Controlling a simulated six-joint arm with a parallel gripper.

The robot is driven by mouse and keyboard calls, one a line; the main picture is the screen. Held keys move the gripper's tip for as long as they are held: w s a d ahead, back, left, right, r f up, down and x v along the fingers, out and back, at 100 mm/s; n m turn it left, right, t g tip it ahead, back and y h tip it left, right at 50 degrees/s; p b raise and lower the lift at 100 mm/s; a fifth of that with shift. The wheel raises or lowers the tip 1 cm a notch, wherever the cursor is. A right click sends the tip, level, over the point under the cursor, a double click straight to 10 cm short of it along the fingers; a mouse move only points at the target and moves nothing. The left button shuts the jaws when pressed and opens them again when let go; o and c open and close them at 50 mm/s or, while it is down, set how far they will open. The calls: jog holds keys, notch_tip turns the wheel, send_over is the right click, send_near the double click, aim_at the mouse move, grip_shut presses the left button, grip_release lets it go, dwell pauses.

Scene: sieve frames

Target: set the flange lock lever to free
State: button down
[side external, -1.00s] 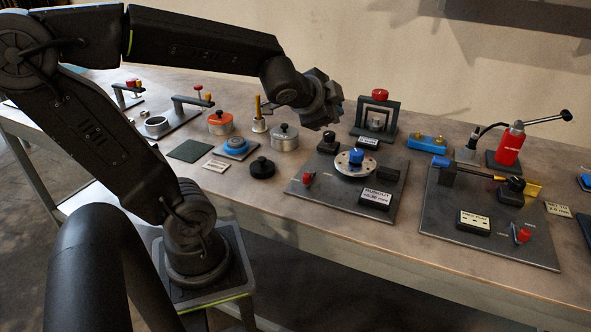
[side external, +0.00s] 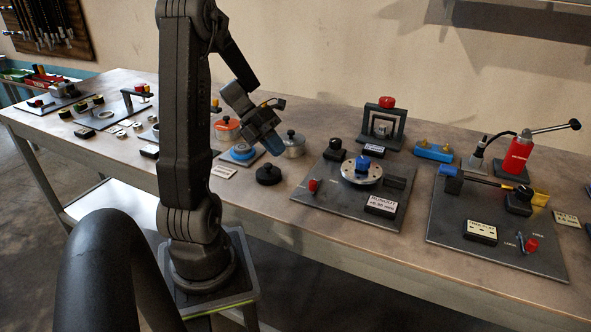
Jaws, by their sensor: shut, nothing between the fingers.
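A round silver flange (side external: 344,174) with holes and a blue hub sits on a dark plate with a "RUNOUT" label. A small red-topped lever (side external: 313,186) stands at the plate's left edge; its setting is too small to read. Another red lever (side external: 531,245) stands on the right-hand plate, beside small markings, one reading "LOCK". My gripper (side external: 270,148) is shut and empty. It hangs above the pots and the blue round part, left of the flange plate and apart from both levers.
Silver pot (side external: 292,146), orange-topped pot (side external: 227,128), blue round part (side external: 243,152) and black knob (side external: 269,174) cluster near my gripper. A red-topped press frame (side external: 384,122) stands behind the flange. A red bottle-like device (side external: 517,153) stands farther right. The table's front strip is clear.

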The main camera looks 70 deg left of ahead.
aim_at(315, 182)
jog(key=x, duration=1)
jog(key=shift+d+r, duration=0.1)
jog(key=shift+d, duration=0.05)
